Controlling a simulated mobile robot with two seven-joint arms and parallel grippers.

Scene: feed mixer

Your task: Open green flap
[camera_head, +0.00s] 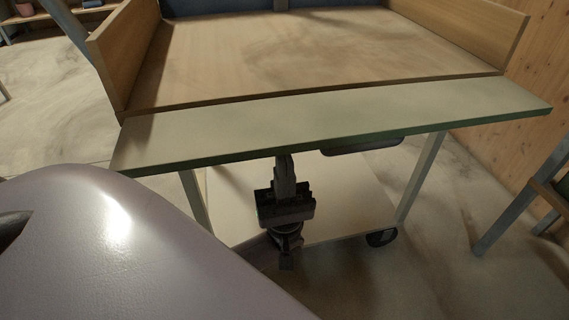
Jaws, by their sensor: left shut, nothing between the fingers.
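The green flap (330,120) is a long pale-green board with a darker green front edge. It lies roughly level along the front of a wooden tray in the head view. A dark handle-like part (362,146) hangs under its front edge, right of the middle. My left gripper (284,160) points up, shut and empty, with its fingertips at the flap's lower front edge, left of that dark part. Its tips may be partly hidden under the edge, and I cannot tell whether they touch it. My right gripper is not in view.
The wooden tray (300,50) has raised side boards and stands on metal legs. Below is a pale lower shelf (345,205) and a black wheel (381,238). A wooden wall and a metal-legged stand are at right. Open floor lies at left.

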